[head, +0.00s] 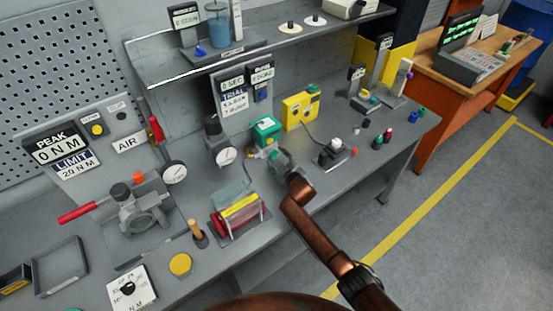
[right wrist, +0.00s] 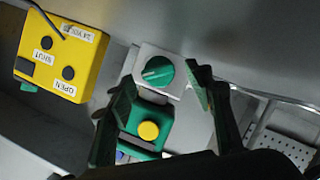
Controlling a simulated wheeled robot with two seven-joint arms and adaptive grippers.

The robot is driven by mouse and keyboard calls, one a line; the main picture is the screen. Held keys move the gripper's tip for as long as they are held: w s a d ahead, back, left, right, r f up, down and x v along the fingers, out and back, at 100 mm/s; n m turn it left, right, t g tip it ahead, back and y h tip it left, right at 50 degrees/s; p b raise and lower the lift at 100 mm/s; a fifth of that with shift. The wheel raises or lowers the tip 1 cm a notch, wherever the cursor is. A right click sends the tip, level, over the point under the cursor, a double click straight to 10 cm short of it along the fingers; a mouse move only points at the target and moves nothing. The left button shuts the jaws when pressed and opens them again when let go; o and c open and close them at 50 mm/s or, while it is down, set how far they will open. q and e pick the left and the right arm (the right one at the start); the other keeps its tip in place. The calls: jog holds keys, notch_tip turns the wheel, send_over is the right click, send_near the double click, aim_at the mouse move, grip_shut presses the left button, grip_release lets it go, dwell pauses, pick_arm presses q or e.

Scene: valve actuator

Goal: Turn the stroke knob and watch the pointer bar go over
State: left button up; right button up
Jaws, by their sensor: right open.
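The valve actuator (head: 265,130) is a small green unit on the grey bench. In the right wrist view, a round green knob (right wrist: 158,71) with a raised bar across it sits on a pale grey block. Beside it is a green housing (right wrist: 160,111) with a yellow round cap (right wrist: 148,131). I cannot tell for sure which part is the stroke knob or the pointer bar. My right gripper (head: 277,157) is at the actuator's near side. In the wrist view its open fingers (right wrist: 162,80) show on either side of the green knob, with a gap visible. My left gripper is out of view.
A yellow control box (head: 300,110) with SHUT and OPEN buttons stands beside the actuator, with a dark cable. A dial gauge (head: 224,156) stands to the left, a red-and-yellow roller fixture (head: 238,211) nearer. Small parts crowd the bench to the right. A shelf (head: 260,45) overhangs behind.

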jog(key=v, duration=1.2)
jog(key=shift+c, duration=0.4)
